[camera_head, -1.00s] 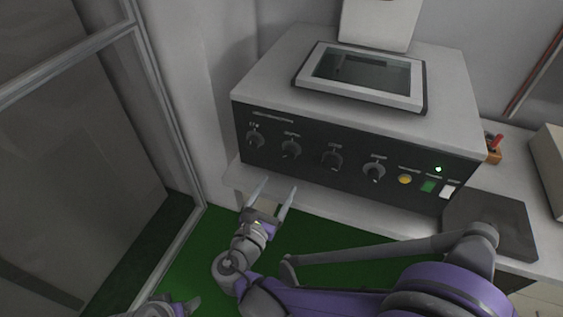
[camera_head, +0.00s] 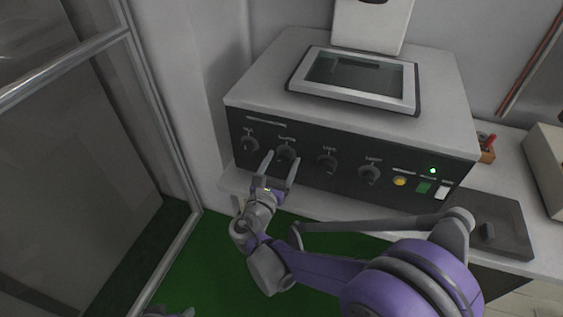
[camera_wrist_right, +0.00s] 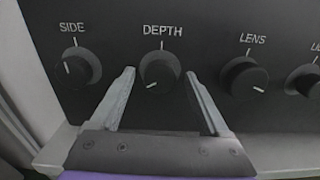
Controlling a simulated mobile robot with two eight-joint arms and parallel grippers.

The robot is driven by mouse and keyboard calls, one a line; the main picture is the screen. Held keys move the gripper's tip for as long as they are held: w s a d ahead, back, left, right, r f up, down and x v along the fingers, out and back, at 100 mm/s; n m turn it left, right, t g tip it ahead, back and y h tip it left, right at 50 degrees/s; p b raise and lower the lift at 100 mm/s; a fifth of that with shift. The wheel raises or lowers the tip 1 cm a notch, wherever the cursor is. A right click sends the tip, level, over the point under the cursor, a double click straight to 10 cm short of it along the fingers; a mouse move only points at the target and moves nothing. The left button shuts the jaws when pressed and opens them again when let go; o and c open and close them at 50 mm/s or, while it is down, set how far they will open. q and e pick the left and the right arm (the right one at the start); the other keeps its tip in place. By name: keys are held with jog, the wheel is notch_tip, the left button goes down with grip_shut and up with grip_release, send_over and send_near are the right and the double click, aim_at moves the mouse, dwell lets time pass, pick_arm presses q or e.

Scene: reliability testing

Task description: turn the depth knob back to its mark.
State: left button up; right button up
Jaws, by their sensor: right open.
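The depth knob (camera_wrist_right: 160,70) is a round black knob under the label DEPTH in the right wrist view. Its white pointer line is at the lower left of its face, while a short white tick (camera_wrist_right: 162,45) is on the panel above it. In the head view the depth knob (camera_head: 285,153) is second from the left. My right gripper (camera_head: 281,157) is open in front of it; in the right wrist view its fingertips (camera_wrist_right: 160,73) lie on either side of the knob, with no clear contact. Only a sliver of my left gripper (camera_head: 172,312) shows at the bottom edge.
The side knob (camera_wrist_right: 77,67) is left of the depth knob and the lens knob (camera_wrist_right: 243,76) right of it, near the fingers. A glass-panelled door (camera_head: 75,150) stands at left.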

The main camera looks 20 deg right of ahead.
grip_shut()
dwell(0.4)
jog(key=shift+m, duration=0.3)
jog(key=m, duration=0.5)
jog(key=shift+m, duration=0.3)
jog(key=m, duration=0.6)
jog(key=m+p, duration=0.1)
jog(key=m, duration=0.5)
jog(key=shift+m, duration=0.3)
jog(key=m, duration=0.5)
jog(key=shift+f, duration=0.1)
jog(key=shift+m, duration=0.3)
